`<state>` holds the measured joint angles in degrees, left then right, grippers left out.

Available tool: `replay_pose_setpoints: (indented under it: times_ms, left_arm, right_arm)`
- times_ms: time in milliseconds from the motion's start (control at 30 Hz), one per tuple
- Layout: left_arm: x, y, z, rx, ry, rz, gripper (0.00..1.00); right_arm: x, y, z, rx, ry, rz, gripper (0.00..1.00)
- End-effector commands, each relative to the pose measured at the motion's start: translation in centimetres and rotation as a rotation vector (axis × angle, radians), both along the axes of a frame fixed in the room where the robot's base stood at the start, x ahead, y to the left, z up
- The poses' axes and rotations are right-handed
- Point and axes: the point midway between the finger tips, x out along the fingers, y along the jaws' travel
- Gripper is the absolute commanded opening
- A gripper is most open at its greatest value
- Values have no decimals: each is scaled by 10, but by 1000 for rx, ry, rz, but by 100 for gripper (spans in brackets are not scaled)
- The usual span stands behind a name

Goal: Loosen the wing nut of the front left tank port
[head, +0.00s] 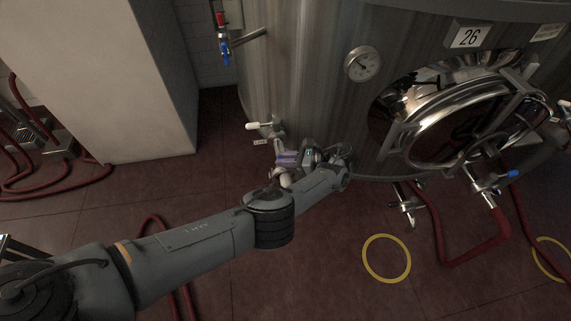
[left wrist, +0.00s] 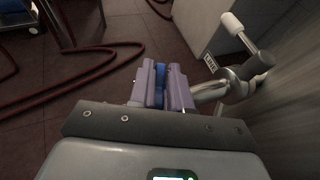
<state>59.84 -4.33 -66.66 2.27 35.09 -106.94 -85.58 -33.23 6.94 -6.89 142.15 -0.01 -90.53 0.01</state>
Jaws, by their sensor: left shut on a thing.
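The steel tank (head: 290,70) stands at the back centre. Its front left port (head: 276,128) has a valve with a white handle (head: 258,125); in the left wrist view the port's steel pipe (left wrist: 208,92) and the white handle (left wrist: 238,32) show at right. My left gripper (head: 287,159) is at this port, its purple fingers shut on a blue part, which looks like the wing nut (left wrist: 160,73). The fingers hide most of the nut, and I cannot tell how tight it sits. My right gripper is not in view.
A round manway (head: 455,115) and a gauge (head: 362,64) are on the tank to the right. More valves (head: 488,186) and red hoses (head: 437,220) hang below it. A pale column (head: 120,80) stands at left. Yellow rings (head: 386,236) mark the floor.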

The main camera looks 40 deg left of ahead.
Motion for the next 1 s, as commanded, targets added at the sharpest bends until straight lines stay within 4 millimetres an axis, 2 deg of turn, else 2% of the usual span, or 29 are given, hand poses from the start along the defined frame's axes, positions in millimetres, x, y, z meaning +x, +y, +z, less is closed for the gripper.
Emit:
replay_pose_setpoints:
  times_ms: [33, 300, 900, 933, 1000]
  left_arm:
    - [0, 1, -7, -1, -1, 32, 0]
    - [0, 2, -5, -2, 1, 145, 0]
    - [-1, 2, -4, -2, 2, 178, 0]
    - [-1, 2, -4, -2, 2, 178, 22]
    - [-1, 2, -4, -1, 3, 179, 33]
  right_arm:
    - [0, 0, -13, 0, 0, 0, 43]
    - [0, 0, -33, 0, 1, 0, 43]
    - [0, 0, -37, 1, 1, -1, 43]
    - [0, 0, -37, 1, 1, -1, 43]
    - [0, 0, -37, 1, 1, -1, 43]
